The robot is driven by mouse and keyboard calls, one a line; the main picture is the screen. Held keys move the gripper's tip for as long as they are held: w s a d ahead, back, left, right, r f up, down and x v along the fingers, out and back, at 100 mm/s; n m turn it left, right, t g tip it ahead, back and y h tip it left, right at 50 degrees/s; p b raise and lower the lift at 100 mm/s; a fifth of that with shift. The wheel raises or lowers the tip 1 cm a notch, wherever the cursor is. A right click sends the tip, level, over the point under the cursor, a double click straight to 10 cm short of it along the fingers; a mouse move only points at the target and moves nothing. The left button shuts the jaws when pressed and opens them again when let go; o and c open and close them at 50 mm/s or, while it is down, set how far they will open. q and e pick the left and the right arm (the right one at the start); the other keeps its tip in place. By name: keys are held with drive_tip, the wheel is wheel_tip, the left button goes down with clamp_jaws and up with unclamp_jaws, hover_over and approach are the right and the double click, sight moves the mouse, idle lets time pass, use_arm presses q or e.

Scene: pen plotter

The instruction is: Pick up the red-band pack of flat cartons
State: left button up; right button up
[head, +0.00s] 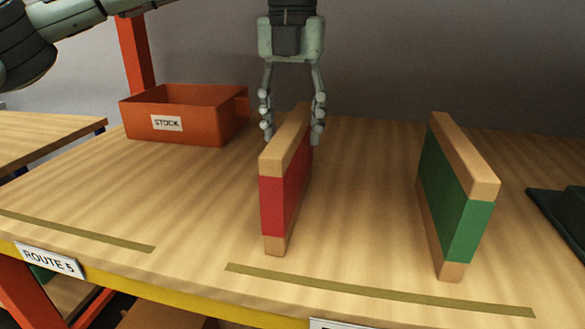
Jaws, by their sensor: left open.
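The red-band pack of flat cartons (273,206) stands upright on its narrow edge near the middle of the wooden table. It is tan with a wide red band around its middle. My left gripper (293,138) points down at the far part of the pack's top edge. Its fingers are open, one on each side of the pack, with the right fingertips overlapping the pack's far end in the picture. Whether either finger touches the pack cannot be told. My right gripper is not in view.
A similar pack with a green band (455,208) stands upright to the right. An orange bin (205,131) labelled STOCK sits at the back left. A dark object (562,215) lies at the right edge. Olive strips (380,291) run along the table's front. Table between the packs is clear.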

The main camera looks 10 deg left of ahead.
use_arm(q)
drive_tip(key=shift+c, duration=0.6)
clamp_jaws()
drive_tip(key=shift+r, duration=0.1)
